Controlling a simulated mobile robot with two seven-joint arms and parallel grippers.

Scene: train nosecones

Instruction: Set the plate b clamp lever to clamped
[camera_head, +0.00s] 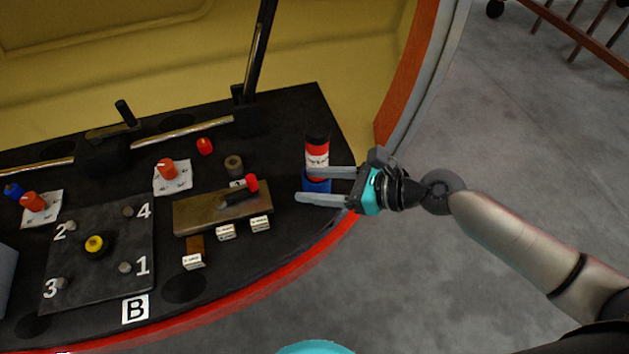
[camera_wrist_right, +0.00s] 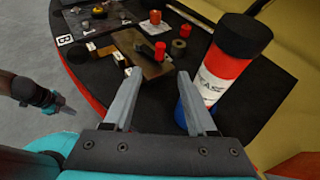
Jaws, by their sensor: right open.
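The black plate (camera_head: 75,262) with numbers 1 to 4 lies at the left of the console, with a sign B (camera_head: 135,309) below it. Several grey studs and a yellow-topped knob (camera_head: 95,244) stand on it. To its right, a brass plate (camera_head: 190,217) carries a dark lever with a red tip (camera_head: 251,184); I cannot tell for sure that this is the clamp lever, nor its setting. The lever also shows in the right wrist view (camera_wrist_right: 160,50). My right gripper (camera_head: 318,186) is open and empty, right of the lever and apart from it.
A red, white and blue can (camera_head: 317,152) stands close by my right gripper, beside one finger in the right wrist view (camera_wrist_right: 222,75). Red knobs (camera_head: 167,169), white tags (camera_head: 226,232) and a tall dark lever (camera_head: 257,55) occupy the console. Its red edge (camera_head: 290,268) curves in front.

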